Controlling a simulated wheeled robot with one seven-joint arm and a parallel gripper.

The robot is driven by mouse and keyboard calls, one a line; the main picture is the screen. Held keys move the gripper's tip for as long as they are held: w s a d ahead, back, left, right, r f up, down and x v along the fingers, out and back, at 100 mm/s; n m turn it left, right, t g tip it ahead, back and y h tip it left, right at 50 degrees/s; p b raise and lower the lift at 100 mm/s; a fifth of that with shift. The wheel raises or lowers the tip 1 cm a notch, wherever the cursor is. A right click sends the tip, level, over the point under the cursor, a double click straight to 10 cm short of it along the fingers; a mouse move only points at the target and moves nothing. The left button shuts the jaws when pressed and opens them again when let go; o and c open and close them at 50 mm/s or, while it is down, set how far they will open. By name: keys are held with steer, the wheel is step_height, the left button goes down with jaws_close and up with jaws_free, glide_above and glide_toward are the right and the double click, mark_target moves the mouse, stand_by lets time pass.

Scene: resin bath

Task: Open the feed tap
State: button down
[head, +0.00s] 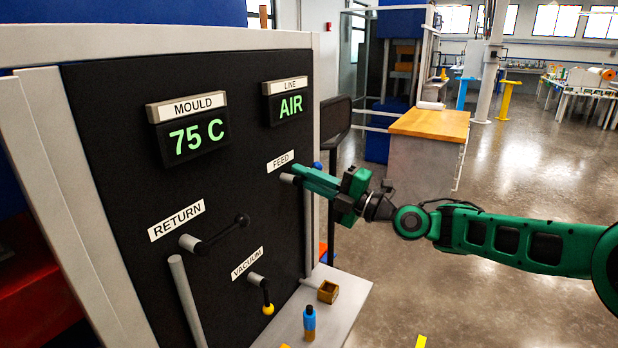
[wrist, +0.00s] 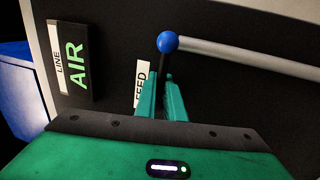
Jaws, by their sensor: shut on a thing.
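The feed tap has a dark handle with a blue ball end (wrist: 167,42). In the wrist view the handle runs between the green fingertips of my gripper (wrist: 163,82), which is shut on it just below the ball. In the head view my gripper (head: 308,180) is at the panel, under the FEED label (head: 280,161). It hides most of the tap there; a bit of the blue ball (head: 318,165) shows above the fingers. The FEED label (wrist: 141,84) is partly hidden behind a finger in the wrist view.
The black panel carries a MOULD display (head: 195,139) reading 75 C and a LINE display (head: 290,104) reading AIR. The return tap (head: 225,232) and the yellow-ended vacuum tap (head: 262,290) are lower down. A blue-topped bottle (head: 309,320) stands on the ledge.

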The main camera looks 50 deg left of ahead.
steer(key=c, duration=1.8)
jaws_free()
steer(key=shift+s, duration=0.15)
steer(key=shift+c, duration=0.2)
steer(key=v, duration=1.1)
